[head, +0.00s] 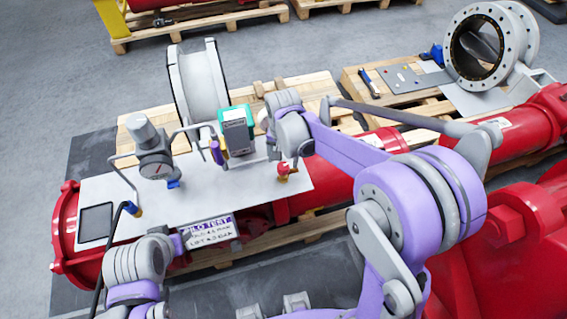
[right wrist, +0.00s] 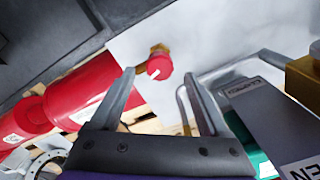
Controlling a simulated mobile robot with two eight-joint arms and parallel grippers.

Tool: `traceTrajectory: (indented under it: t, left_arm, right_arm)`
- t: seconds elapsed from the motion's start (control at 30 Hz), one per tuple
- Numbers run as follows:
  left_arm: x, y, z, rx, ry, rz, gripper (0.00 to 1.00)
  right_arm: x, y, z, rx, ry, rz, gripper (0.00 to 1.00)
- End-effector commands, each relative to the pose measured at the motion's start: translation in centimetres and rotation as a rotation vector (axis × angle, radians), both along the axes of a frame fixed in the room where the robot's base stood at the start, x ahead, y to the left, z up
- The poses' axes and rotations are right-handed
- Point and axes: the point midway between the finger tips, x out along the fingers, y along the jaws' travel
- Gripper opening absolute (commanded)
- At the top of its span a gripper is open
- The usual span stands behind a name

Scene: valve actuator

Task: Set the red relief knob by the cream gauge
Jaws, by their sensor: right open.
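The red relief knob (head: 283,169) sits on a brass fitting near the right end of the pale panel (head: 245,190). In the right wrist view the red knob (right wrist: 159,66) shows a white mark on its face. My right gripper (right wrist: 160,78) is open, with its fingertips either side of the line to the knob; I cannot tell whether they touch it. In the head view that gripper (head: 273,138) is small and partly hidden behind its wrist. A round gauge (head: 155,167) is at the panel's left; no cream dial face is clear. My left gripper's fingers cannot be made out.
A grey box with a green top (head: 237,132) stands close to the left of the knob; this box (right wrist: 265,115) is beside the right finger in the wrist view. Bent pipes (head: 190,130) and a grey flanged wheel (head: 198,85) stand near. Red pipework (head: 340,165) runs below.

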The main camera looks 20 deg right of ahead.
Motion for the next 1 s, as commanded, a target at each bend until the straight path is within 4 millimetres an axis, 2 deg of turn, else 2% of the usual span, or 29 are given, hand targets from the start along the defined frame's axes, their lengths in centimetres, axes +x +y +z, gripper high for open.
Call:
traceTrajectory:
  t: [0.1, 0.2, 0.57, 1.0]
  left_arm:
    - [-0.1, 0.0, -0.2, 0.0, 0.001, 0.0, 0.5]
    - [-0.1, 0.0, -0.2, 0.0, 0.002, 0.0, 0.5]
    - [-0.1, 0.0, -0.2, 0.0, 0.002, 0.0, 0.5]
    - [-0.1, 0.0, -0.2, 0.0, 0.002, 0.0, 0.5]
  right_arm:
    - [0.0, 0.0, -1.7, 0.0, 0.0, 0.0, 0.79]
    - [0.0, 0.0, -2.5, 0.0, 0.0, 0.0, 0.79]
    - [0.0, 0.0, -3.0, 0.0, 0.0, 0.0, 0.79]
    - [0.0, 0.0, -3.0, 0.0, 0.0, 0.0, 0.0]
